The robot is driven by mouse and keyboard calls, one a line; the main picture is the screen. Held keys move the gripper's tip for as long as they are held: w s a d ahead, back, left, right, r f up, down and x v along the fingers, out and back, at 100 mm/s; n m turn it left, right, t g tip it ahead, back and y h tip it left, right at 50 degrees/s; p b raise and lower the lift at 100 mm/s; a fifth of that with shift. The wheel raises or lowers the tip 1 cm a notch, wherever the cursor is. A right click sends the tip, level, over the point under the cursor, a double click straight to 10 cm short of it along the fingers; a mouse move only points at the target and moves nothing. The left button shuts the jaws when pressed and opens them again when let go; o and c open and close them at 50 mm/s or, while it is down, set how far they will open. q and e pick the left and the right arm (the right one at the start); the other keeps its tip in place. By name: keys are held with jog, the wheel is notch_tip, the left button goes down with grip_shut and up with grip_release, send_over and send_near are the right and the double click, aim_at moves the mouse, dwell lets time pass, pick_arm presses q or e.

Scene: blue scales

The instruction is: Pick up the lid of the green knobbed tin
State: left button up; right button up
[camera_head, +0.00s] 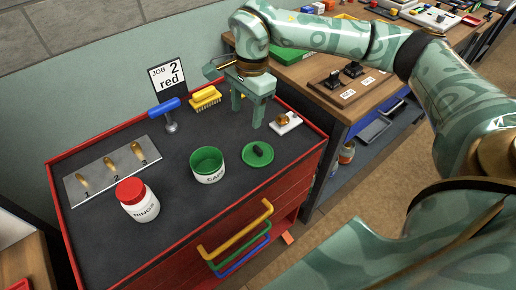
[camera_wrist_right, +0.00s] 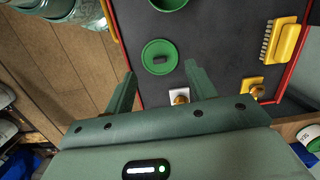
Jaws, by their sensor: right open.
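The green lid (camera_head: 257,154) with a dark knob lies flat on the dark top of the red cart. It also shows in the right wrist view (camera_wrist_right: 160,57), ahead of and between my fingers. The open green tin (camera_head: 208,165), with "CAPS" on its white label, stands to the left of the lid, apart from it. My right gripper (camera_head: 247,117) is open and empty, fingers pointing down, above the cart top just behind the lid. My left gripper is not in view.
A white pad with a brass piece (camera_head: 285,122) sits close to my right fingers. A yellow brush (camera_head: 205,99), a blue-handled tool (camera_head: 168,114), a red-lidded jar (camera_head: 137,199) and a metal plate (camera_head: 112,171) occupy the cart's left and back. The front right is clear.

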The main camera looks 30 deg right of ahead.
jog(key=d+h, duration=0.1)
jog(key=d, duration=0.3)
jog(key=b, duration=0.3)
send_over(258, 148)
jog(key=shift+m, duration=0.3)
jog(key=f, duration=0.9)
jog(key=shift+w+d+f, duration=0.15)
jog(key=shift+d, duration=0.1)
jog(key=f, duration=0.2)
jog(key=f+b, duration=0.1)
jog(key=f, duration=0.2)
jog(key=shift+a+f+b, duration=0.25)
jog(key=shift+f+b, duration=0.1)
jog(key=shift+s+r, duration=0.1)
jog(key=shift+s, duration=0.1)
jog(key=c, duration=1.1)
